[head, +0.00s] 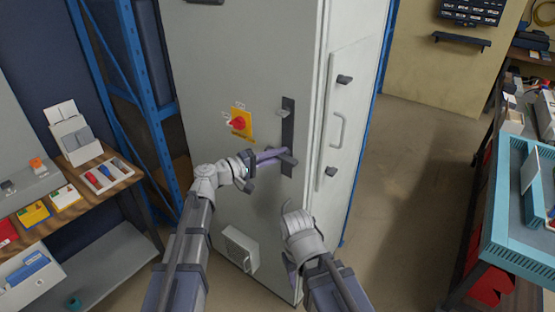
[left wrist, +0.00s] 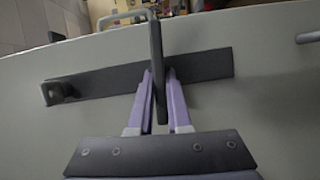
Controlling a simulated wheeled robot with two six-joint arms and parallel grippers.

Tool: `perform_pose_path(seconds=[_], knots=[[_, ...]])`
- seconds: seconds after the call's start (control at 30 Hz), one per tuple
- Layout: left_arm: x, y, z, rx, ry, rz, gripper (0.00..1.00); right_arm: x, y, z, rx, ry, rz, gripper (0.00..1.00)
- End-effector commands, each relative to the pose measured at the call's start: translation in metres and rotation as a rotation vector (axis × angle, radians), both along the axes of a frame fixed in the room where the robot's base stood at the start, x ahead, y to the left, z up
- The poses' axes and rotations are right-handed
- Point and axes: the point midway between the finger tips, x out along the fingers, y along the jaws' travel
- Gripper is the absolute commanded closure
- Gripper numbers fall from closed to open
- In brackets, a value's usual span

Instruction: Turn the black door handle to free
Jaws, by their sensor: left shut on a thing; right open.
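The black door handle sits on a dark upright plate (head: 288,132) on the front of a tall grey cabinet (head: 240,60). My left gripper (head: 272,157) reaches it from the left, its purple fingers at the lever (head: 287,158). In the left wrist view the black lever (left wrist: 157,65) stands between the two fingers of the left gripper (left wrist: 160,88), which are shut on it. There the lever lies across the long dark plate (left wrist: 205,66). My right gripper (head: 290,212) is open, apart from the cabinet and lower right of the handle; its fingers are hard to make out.
A red rotary switch on a yellow plate (head: 239,123) is left of the handle. A vent box (head: 240,248) is low on the cabinet front. The side face has a grey pull handle (head: 338,130).

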Motion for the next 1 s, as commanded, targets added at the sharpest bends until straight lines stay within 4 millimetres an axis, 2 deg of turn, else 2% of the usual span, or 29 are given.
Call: perform_pose_path(seconds=[0.23, 0.77, 0.8, 1.0], knots=[[-0.0009, -0.0009, -0.0029, -0.056, 0.044, -0.004, 1.0, 0.0, 0.0, -0.0083, 0.0, 0.0, 0.0, 0.5], [-0.0009, -0.001, -0.0018, -0.074, 0.058, -0.003, 1.0, 0.0, 0.0, -0.0092, 0.0, 0.0, 0.0, 0.5], [-0.0009, -0.001, -0.0018, -0.074, 0.058, -0.003, 0.83, 0.0, 0.0, -0.0092, 0.0, 0.0, 0.0, 0.5], [-0.0005, -0.0006, -0.0015, -0.076, 0.057, -0.001, 0.6, 0.0, 0.0, -0.0091, 0.0, 0.0, 0.0, 0.5]])
